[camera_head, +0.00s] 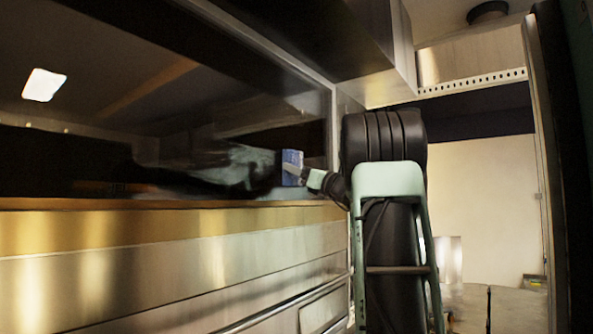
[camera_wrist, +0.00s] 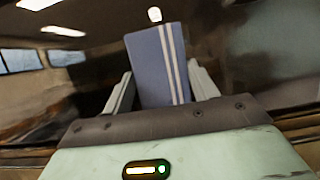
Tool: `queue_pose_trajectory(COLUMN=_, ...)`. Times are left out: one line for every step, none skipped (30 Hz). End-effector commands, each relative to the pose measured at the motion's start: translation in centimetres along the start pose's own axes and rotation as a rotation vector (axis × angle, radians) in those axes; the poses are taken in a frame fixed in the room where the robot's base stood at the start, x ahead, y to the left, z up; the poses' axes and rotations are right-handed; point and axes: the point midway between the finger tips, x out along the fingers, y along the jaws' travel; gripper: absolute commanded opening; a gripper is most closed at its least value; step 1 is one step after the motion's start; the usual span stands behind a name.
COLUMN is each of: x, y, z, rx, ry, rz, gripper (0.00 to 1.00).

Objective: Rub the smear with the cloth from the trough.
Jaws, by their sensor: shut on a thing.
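A blue cloth (camera_head: 292,162) with white stripes is held up against or just in front of the dark glossy pane (camera_head: 100,110); I cannot tell whether it touches. My gripper (camera_head: 301,174) is shut on it. In the wrist view the cloth (camera_wrist: 156,65) stands upright between the two pale fingers of my gripper (camera_wrist: 161,88). A pale, blurred patch shows on the pane left of the cloth; I cannot tell the smear from reflections of my arm there. The trough cannot be made out.
A brass-coloured ledge (camera_head: 150,232) and steel panels with a rail (camera_head: 285,307) run below the pane. A steel cabinet (camera_head: 360,50) overhangs above my arm. A dark upright (camera_head: 568,170) stands at the right. Floor shows beyond, at lower right.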

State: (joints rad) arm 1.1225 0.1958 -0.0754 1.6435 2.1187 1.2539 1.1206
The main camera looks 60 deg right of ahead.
Motion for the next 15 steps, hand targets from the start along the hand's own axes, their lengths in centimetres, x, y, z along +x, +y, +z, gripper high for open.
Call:
queue_pose_trajectory(x=0.0, y=-0.4, z=0.1, rx=-0.001, ry=0.000, rz=-0.001, gripper=0.40)
queue_pose_trajectory(x=0.1, y=-0.6, z=0.1, rx=-0.001, ry=0.000, rz=-0.001, gripper=0.40)
queue_pose_trajectory(x=0.1, y=-1.0, z=0.0, rx=0.000, ry=0.001, rz=-0.001, gripper=0.40)
queue_pose_trajectory(x=0.1, y=-1.3, z=0.0, rx=0.000, ry=0.001, rz=-0.001, gripper=0.40)
queue_pose_trajectory(x=0.1, y=-1.5, z=0.0, rx=0.000, ry=0.000, rz=-0.001, gripper=0.40)
queue_pose_trajectory(x=0.1, y=-1.8, z=0.1, rx=0.000, ry=0.000, rz=-0.001, gripper=0.40)
queue_pose_trajectory(x=0.2, y=-2.1, z=0.0, rx=0.001, ry=0.001, rz=-0.001, gripper=0.40)
queue_pose_trajectory(x=0.2, y=-2.4, z=0.0, rx=0.001, ry=0.001, rz=-0.002, gripper=0.40)
queue_pose_trajectory(x=0.2, y=-2.7, z=0.0, rx=0.001, ry=0.001, rz=-0.001, gripper=0.40)
queue_pose_trajectory(x=0.2, y=-2.9, z=0.0, rx=0.000, ry=0.001, rz=-0.001, gripper=0.40)
queue_pose_trajectory(x=0.3, y=-3.0, z=0.0, rx=0.000, ry=0.001, rz=-0.001, gripper=0.40)
queue_pose_trajectory(x=0.3, y=-3.2, z=-0.1, rx=0.001, ry=0.001, rz=-0.001, gripper=0.40)
queue_pose_trajectory(x=0.2, y=-3.2, z=-0.1, rx=0.001, ry=0.001, rz=-0.001, gripper=0.40)
queue_pose_trajectory(x=0.2, y=-3.3, z=-0.2, rx=0.001, ry=0.001, rz=0.000, gripper=0.40)
queue_pose_trajectory(x=0.1, y=-3.3, z=-0.2, rx=0.000, ry=0.001, rz=0.000, gripper=0.40)
